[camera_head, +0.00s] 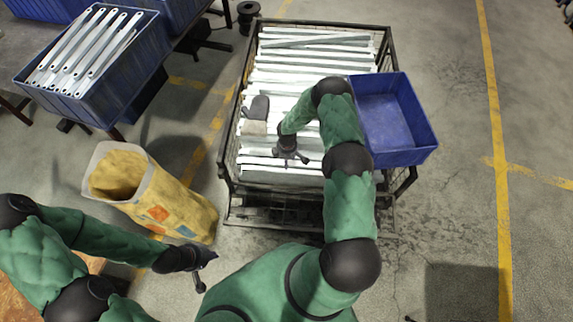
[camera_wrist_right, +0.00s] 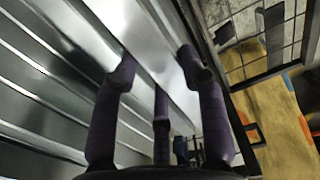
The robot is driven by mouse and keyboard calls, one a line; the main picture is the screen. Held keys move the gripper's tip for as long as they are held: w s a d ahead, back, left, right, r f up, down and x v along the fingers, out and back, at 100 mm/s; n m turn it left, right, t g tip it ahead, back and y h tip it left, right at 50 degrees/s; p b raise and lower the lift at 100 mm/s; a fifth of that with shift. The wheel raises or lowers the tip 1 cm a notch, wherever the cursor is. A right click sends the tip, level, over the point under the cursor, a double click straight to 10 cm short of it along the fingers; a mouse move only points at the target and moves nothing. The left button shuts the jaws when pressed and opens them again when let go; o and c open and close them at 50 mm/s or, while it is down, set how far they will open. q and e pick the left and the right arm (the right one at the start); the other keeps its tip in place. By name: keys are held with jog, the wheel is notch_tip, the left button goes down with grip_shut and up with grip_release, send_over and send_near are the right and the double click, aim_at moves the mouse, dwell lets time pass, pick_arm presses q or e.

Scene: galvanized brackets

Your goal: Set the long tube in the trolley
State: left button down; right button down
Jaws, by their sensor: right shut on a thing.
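The trolley (camera_head: 231,130) is a dark wire-mesh cage in the middle of the head view, filled with long silvery metal pieces lying crosswise. My right gripper (camera_head: 291,158) reaches over its near part, low above the pieces. In the right wrist view its dark fingers (camera_wrist_right: 155,75) are closed on a long, shiny metal tube (camera_wrist_right: 135,35), which runs diagonally between them. Against the similar pieces, I cannot tell whether the tube touches those below. My left gripper (camera_head: 203,269) is open and empty, outside the trolley at the lower left.
A blue crate (camera_head: 418,155) sits at the trolley's right side. A yellow bag (camera_head: 185,208) stands left of it and also shows in the right wrist view (camera_wrist_right: 270,110). Another blue crate (camera_head: 105,95) holds brackets at upper left. The floor at right is clear.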

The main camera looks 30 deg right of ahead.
jog(key=shift+w+d+f, duration=0.2)
jog(key=shift+w+f, duration=0.25)
jog(key=shift+f, duration=0.1)
jog(key=shift+f+b, duration=0.9)
jog(key=shift+f, duration=0.55)
jog(key=shift+f, duration=0.1)
jog(key=shift+f, duration=0.1)
jog(key=c, duration=0.7)
grip_release()
